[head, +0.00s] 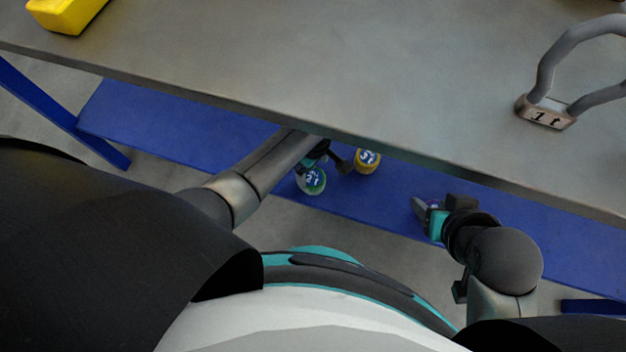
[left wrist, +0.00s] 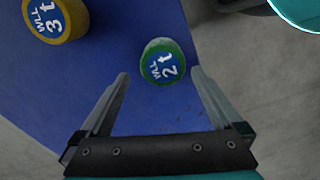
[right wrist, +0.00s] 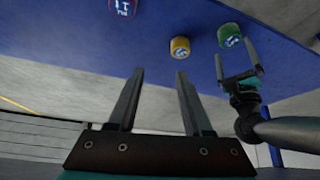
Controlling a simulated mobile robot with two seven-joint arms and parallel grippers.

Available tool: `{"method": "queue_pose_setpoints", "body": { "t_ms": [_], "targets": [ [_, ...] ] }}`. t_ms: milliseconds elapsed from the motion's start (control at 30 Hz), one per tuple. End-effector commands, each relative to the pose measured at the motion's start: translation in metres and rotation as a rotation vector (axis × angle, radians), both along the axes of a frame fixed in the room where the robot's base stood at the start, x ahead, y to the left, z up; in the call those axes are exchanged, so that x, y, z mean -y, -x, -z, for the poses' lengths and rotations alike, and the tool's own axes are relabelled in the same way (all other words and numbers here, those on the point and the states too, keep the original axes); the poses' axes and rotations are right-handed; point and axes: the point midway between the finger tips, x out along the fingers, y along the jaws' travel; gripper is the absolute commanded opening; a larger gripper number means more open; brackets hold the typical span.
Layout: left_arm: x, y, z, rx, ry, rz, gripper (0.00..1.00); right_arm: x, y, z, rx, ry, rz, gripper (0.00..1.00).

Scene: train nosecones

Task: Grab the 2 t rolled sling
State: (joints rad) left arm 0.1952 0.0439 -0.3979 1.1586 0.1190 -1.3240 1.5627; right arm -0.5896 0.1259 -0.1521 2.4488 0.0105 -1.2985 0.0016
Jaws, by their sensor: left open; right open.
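The 2 t rolled sling is a green roll (head: 313,181) with a blue "WLL 2 t" label, on the blue lower shelf near its front edge. My left gripper (head: 327,168) is open beside it. In the left wrist view, the green roll (left wrist: 163,64) lies between and slightly beyond the open fingertips (left wrist: 160,74). In the right wrist view, the green roll (right wrist: 229,35) shows close to the left gripper's fingers. My right gripper (head: 424,207) is open and empty over the shelf to the right; its fingers also show in the right wrist view (right wrist: 159,72).
A yellow 3 t roll (head: 367,161) stands just right of the green one. A purple 1 t roll (right wrist: 122,7) shows further along the blue shelf (head: 200,130). The grey tabletop (head: 300,60) overhangs the shelf, carrying a shackle-like piece (head: 547,112) and a yellow block (head: 66,14).

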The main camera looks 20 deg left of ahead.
Motion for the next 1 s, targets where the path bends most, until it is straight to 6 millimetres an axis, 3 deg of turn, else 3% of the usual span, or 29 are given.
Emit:
{"method": "queue_pose_setpoints", "body": {
  "t_ms": [467, 1000],
  "targets": [
    [-0.003, 0.002, 0.017, 0.000, -0.001, -0.001, 1.00, -0.032, -0.025, 0.007, 0.221, -0.100, -0.043, 0.50],
    [-0.005, 0.003, 0.036, 0.000, -0.001, 0.000, 1.00, -0.067, -0.041, -0.001, 0.495, -0.243, -0.071, 0.50]
  ]
}}
